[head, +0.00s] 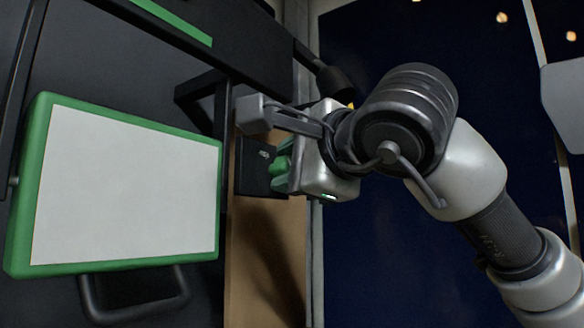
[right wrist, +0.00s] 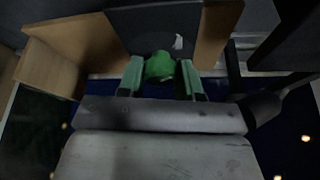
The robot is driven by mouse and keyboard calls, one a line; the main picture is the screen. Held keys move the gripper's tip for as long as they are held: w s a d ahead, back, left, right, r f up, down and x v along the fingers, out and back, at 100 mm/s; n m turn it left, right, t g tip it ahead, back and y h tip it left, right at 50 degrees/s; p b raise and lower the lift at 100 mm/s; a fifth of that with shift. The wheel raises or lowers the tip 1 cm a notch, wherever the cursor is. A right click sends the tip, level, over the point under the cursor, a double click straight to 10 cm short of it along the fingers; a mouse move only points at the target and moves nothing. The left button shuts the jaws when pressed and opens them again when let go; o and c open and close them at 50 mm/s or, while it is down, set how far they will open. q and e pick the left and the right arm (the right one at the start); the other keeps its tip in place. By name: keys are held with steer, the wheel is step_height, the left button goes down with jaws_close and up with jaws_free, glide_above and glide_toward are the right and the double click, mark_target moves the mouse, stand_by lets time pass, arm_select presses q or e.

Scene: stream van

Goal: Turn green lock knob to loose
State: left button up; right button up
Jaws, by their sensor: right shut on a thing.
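The green lock knob (right wrist: 159,67) sits on a dark plate (right wrist: 150,24) in the right wrist view. My right gripper (right wrist: 161,74) is shut on it, with one pale green finger on each side. In the head view my right gripper (head: 281,166) reaches the dark plate (head: 257,178) from the right. There the knob is mostly hidden by the green fingers and the gripper body. A small pale mark (right wrist: 178,42) shows on the plate beside the knob; I cannot read it. My left gripper is not in view.
A green-framed white panel (head: 125,190) stands left of the plate, with a dark handle bar (head: 135,310) below it. Dark beams and a bracket (head: 205,95) lie above. A wooden board (head: 265,260) is below the plate. Dark open space lies to the right.

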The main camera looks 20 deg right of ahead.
steer(key=o, duration=0.9)
steer(key=b+v, duration=0.4)
steer(key=v, duration=0.7)
